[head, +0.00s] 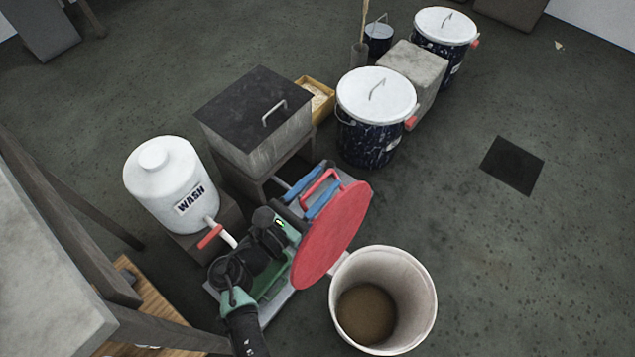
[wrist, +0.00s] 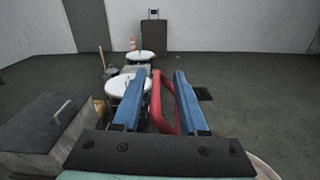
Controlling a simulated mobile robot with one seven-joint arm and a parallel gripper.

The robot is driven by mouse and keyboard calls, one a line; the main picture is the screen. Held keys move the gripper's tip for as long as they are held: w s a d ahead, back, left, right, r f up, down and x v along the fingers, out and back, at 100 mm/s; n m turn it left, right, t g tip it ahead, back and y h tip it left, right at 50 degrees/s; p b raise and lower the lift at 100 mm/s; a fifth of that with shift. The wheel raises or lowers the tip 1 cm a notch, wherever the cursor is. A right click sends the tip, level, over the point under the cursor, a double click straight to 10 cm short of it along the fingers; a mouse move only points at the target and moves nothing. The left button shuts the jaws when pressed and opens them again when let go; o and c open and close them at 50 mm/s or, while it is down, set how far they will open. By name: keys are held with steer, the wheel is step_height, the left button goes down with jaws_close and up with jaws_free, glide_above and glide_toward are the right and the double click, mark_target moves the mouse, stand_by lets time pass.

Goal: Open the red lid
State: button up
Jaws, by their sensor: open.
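The red lid (head: 335,240) is a round disc tilted steeply on edge at the left side of an open white bucket (head: 420,300), with brown contents inside. I cannot tell whether it is joined to the rim. Its red handle (head: 312,186) is on the side facing my arm. My gripper (head: 322,183) is open, with its blue fingers on either side of the handle. In the wrist view my gripper (wrist: 160,78) has the red handle (wrist: 163,112) between the fingers. I cannot tell whether either finger touches it. The lid's disc is largely hidden in the wrist view.
A white WASH tank (head: 160,175) stands at the left. A grey box with a dark top (head: 245,90) is behind my arm. Lidded dark drums (head: 370,135) and a concrete block (head: 412,65) stand farther back. The floor at the right is mostly clear.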

steer(key=p+v, duration=0.2)
steer(key=v, duration=1.1)
steer(key=shift+d, duration=0.1)
